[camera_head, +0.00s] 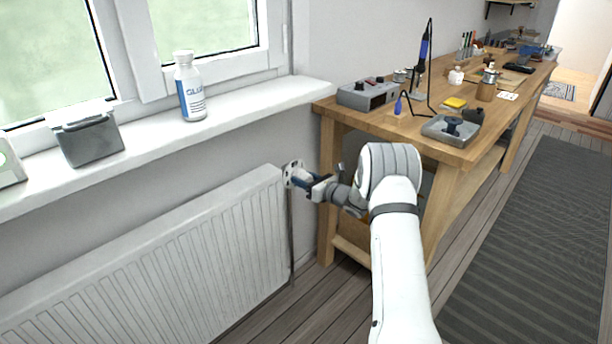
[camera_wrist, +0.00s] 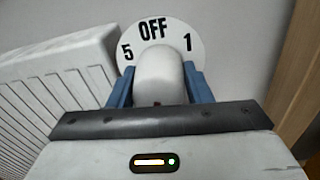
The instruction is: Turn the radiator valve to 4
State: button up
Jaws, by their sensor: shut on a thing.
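The radiator valve knob (camera_wrist: 158,76) is white and rounded, between the two blue fingers of my gripper (camera_wrist: 160,90) in the wrist view. Behind it is a white dial plate (camera_wrist: 185,33) reading 5 at left, OFF at top and 1 at right. The lower part of the dial, with the other numbers, is hidden. In the head view my gripper (camera_head: 308,183) is at the dial plate (camera_head: 292,174), by the upper right end of the white radiator (camera_head: 190,255). My gripper is shut on the knob. The knob's pointer cannot be made out.
A wooden workbench (camera_head: 470,155) stands close right of the valve, with a grey device (camera_head: 368,94) on its near corner. A windowsill (camera_head: 245,103) above the radiator holds a white bottle (camera_head: 190,90) and a grey box (camera_head: 90,140). Floor is open at right, on the dark rug (camera_head: 545,230).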

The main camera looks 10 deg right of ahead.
aim_at(311, 181)
jog(key=m, duration=0.1)
jog(key=m+p, duration=0.1)
jog(key=m, duration=0.1)
jog(key=m+p, duration=0.1)
jog(key=shift+w+d+r, duration=0.15)
jog(key=shift+r, duration=0.1)
jog(key=shift+f+m+p, duration=0.1)
jog(key=shift+m+p, duration=0.7)
jog(key=shift+m, duration=1.3)
jog(key=o, duration=1)
jog(key=shift+f+y, duration=0.2)
jog(key=shift+y, duration=0.1)
jog(key=p+v, duration=0.1)
jog(key=v, duration=0.6)
jog(key=shift+s+d, duration=0.2)
jog(key=shift+s, duration=0.2)
